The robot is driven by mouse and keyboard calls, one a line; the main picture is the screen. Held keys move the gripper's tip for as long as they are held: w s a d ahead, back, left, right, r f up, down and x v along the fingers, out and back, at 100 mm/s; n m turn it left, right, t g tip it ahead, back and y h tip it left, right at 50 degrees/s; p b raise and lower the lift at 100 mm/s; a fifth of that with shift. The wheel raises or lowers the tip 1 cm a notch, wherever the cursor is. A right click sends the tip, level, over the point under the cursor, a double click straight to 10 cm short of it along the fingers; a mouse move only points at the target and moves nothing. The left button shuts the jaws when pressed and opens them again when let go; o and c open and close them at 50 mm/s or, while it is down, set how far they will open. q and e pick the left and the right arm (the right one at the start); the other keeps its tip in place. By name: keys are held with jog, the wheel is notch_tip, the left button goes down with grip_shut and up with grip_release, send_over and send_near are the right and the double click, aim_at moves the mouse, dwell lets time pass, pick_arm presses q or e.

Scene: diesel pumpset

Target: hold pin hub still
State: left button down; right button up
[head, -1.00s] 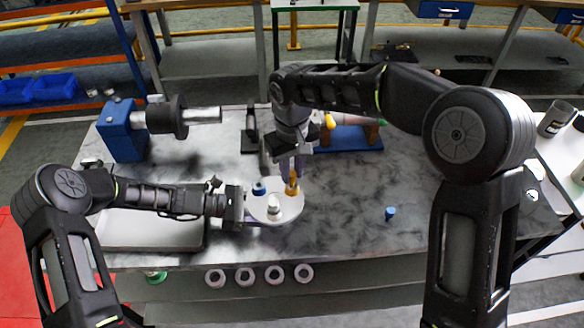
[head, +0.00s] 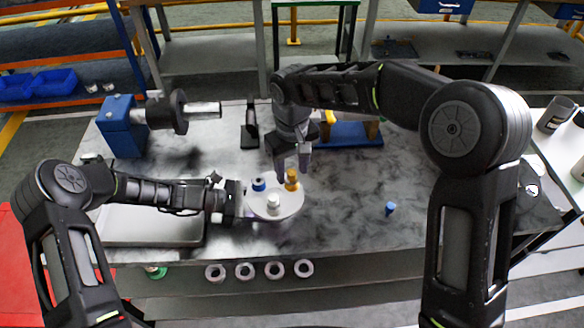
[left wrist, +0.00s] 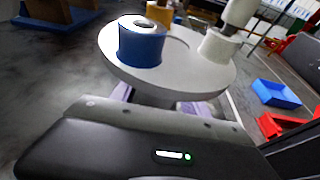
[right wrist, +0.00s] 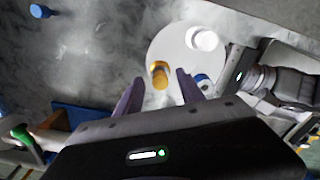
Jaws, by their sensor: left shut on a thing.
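The pin hub is a round white disc (head: 290,208) on the table, with a blue collar (head: 258,185), a gold collar (head: 292,178) and a white collar (head: 273,201) standing on it. My left gripper (head: 241,204) is shut on the hub at its left side. In the left wrist view the disc (left wrist: 185,78) rises just beyond the gripper, its lower part partly hidden. My right gripper (head: 293,166) is open above the gold collar. In the right wrist view its purple fingers stand apart, with the gold collar (right wrist: 158,75) between and beyond the tips.
A loose blue piece (head: 390,209) lies on the marble table to the right. A blue stand with a grey shaft (head: 122,130) is at back left, a blue block (head: 350,134) behind the hub. A tray (head: 150,229) lies at left. The table's right side is largely clear.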

aim_at(292, 173)
notch_tip(292, 173, up, 12)
dwell(0.7)
dwell(0.5)
pick_arm(q)
jog(key=shift+c, duration=2.3)
grip_release()
jog(key=v, duration=1.2)
